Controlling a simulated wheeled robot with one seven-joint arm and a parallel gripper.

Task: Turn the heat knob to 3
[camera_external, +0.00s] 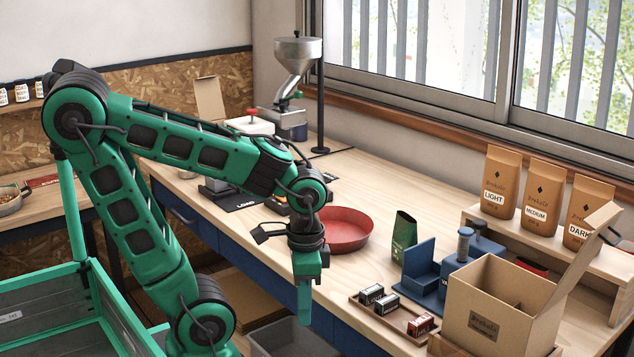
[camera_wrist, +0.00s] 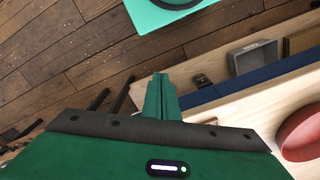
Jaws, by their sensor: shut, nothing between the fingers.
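I cannot make out a heat knob or its numbers in either view. A small red handle (camera_external: 253,111) sits on a white-topped unit (camera_external: 250,126) at the back of the bench, but I cannot tell what it sets. My gripper (camera_external: 307,290) is shut and empty. It points down by the front edge of the bench, in front of the red pan (camera_external: 345,230). In the wrist view its green fingers (camera_wrist: 159,92) are together, and the red pan (camera_wrist: 302,133) shows at the right edge. My arm hides part of the bench behind it.
A steel hopper machine (camera_external: 297,70) stands at the back. A green pouch (camera_external: 403,235), a blue stand (camera_external: 425,270), an open cardboard box (camera_external: 490,310) and a small tray (camera_external: 372,310) are at the right. Coffee bags (camera_external: 500,185) line a shelf. A grey bin (camera_wrist: 253,57) is below the bench.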

